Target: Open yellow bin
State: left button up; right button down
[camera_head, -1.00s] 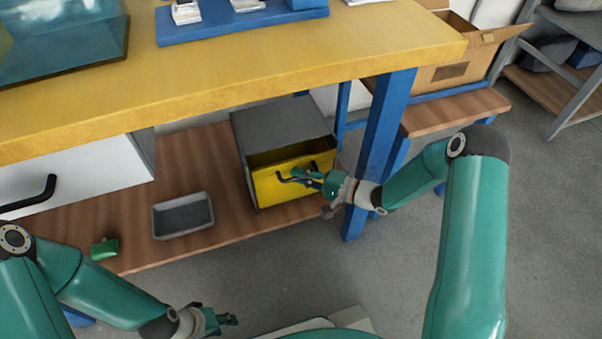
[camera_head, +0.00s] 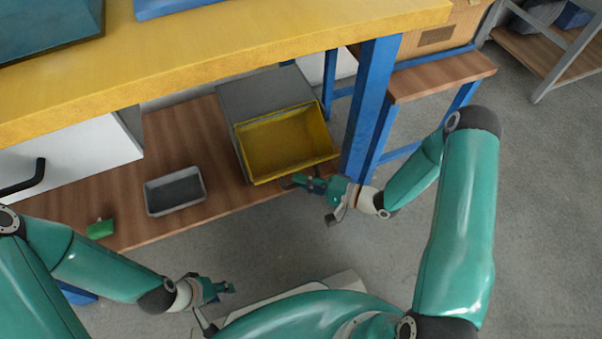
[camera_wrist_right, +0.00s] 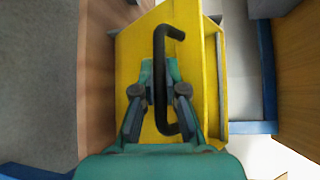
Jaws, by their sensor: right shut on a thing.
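The yellow bin (camera_head: 285,142) is a drawer pulled out of a grey housing (camera_head: 268,92) on the lower wooden shelf. Its inside shows and looks empty in the head view. My right gripper (camera_head: 297,183) is at the bin's front face. In the right wrist view, the bin's yellow front (camera_wrist_right: 195,65) fills the middle, and my right gripper (camera_wrist_right: 158,98) is shut on its black bar handle (camera_wrist_right: 159,70). My left gripper (camera_head: 226,287) hangs low in front of the shelf, away from the bin; its jaw opening is too small to tell.
A grey tray (camera_head: 174,191) and a green object (camera_head: 100,228) lie on the shelf left of the bin. A blue table leg (camera_head: 369,110) stands close to the bin's right. The yellow tabletop (camera_head: 230,45) is above. The floor in front is clear.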

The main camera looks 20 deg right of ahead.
dwell(0.4)
jog(key=c, duration=1.2)
grip_release()
jog(key=shift+s, duration=0.1)
jog(key=v, duration=1.2)
jog(key=shift+a, duration=0.1)
